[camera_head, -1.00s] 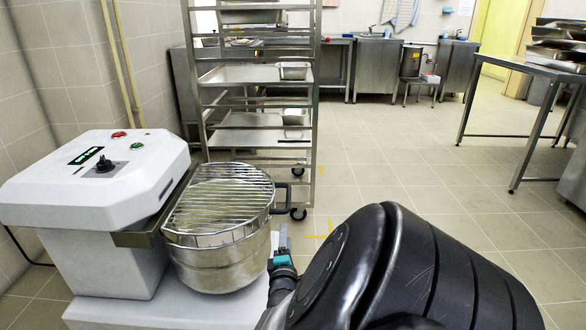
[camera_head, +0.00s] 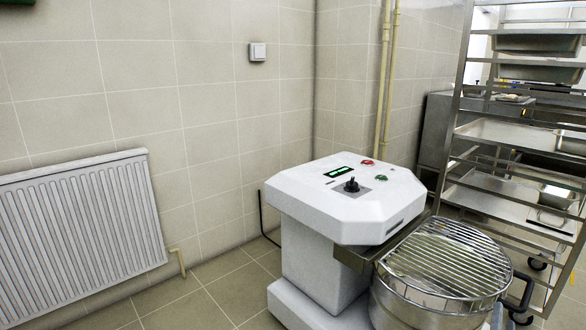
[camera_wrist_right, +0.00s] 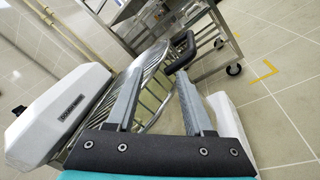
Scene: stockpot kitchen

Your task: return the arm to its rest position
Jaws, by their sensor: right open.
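My right gripper (camera_wrist_right: 158,72) shows in the right wrist view with its two grey fingers apart and nothing held between them. Beyond the fingers are the wire grille (camera_wrist_right: 150,85) of the steel pot and the pot's black handle (camera_wrist_right: 182,50), close to the right fingertip. Whether a finger touches the handle I cannot tell. Most of the right arm is out of that view. My left gripper is not in view.
The white mixer (camera_head: 345,200) with its control panel stands left of the pot. A steel rack on wheels (camera_head: 455,130) stands behind the pot on the right. A radiator (camera_head: 75,235) is on the left wall. Bare floor (camera_head: 215,290) lies between radiator and mixer.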

